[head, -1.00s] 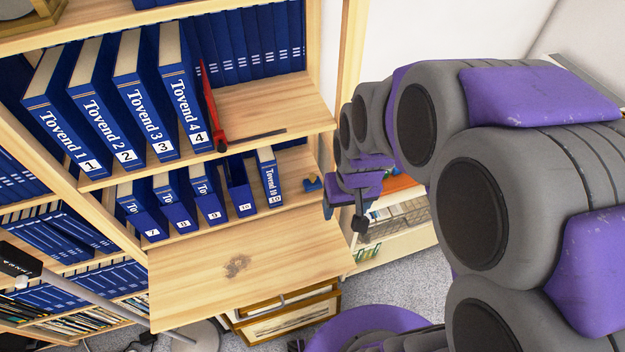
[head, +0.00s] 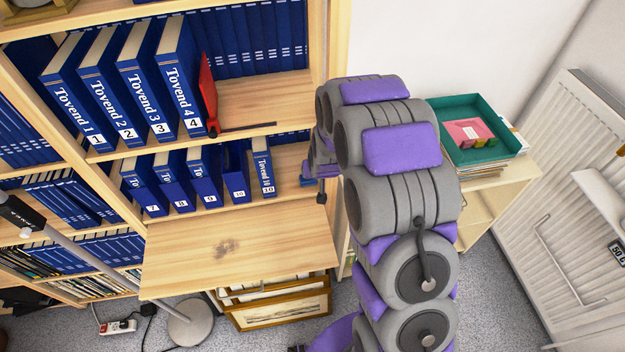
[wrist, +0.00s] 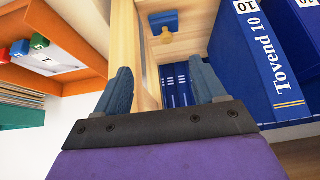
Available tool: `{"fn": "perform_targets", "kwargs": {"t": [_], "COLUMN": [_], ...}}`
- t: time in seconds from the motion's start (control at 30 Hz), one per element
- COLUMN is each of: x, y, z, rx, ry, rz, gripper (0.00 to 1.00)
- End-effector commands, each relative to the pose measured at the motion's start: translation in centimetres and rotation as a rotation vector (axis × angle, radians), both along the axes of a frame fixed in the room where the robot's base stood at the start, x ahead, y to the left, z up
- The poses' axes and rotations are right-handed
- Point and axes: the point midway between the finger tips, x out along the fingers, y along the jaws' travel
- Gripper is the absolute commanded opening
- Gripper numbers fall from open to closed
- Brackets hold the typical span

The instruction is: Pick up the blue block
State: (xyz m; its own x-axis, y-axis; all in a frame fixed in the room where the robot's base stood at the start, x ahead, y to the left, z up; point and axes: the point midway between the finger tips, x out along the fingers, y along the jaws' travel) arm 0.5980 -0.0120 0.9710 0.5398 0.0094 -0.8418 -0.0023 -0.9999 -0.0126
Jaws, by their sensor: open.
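In the wrist view a blue block (wrist: 164,21) with a small yellow knob-like part sits on the pale wooden shelf, beyond my fingertips and between their lines. My gripper (wrist: 163,84) is open and empty, its two blue-grey fingers spread apart. The block is apart from both fingers. In the head view my gripper (head: 314,188) is at the right end of the lower shelf, partly hidden by my arm. There I cannot clearly separate the block from a finger.
The blue binder Tovend 10 (wrist: 262,55) stands right of the block. A wooden upright (wrist: 124,45) is at its left. An orange tray (wrist: 75,18) holds small coloured numbered pieces. In the head view a red bookend (head: 209,95) stands above, and a teal box (head: 497,112) is at right.

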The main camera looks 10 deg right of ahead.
Motion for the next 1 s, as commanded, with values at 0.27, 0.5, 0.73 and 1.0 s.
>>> {"fn": "perform_targets", "kwargs": {"t": [0.27, 0.5, 0.73, 1.0], "x": [1.9, 3.8, 5.7, 7.1], "y": [0.3, -0.8, -0.4, 0.1], "z": [-3.1, -6.3, -9.1, -10.4], "rx": [-0.002, 0.01, 0.005, -0.002], "ry": [0.001, 0.002, 0.002, -0.003], "rz": [0.003, 0.001, 0.0, 0.006], "gripper": [0.7, 0.7, 0.7, 0.7]}}
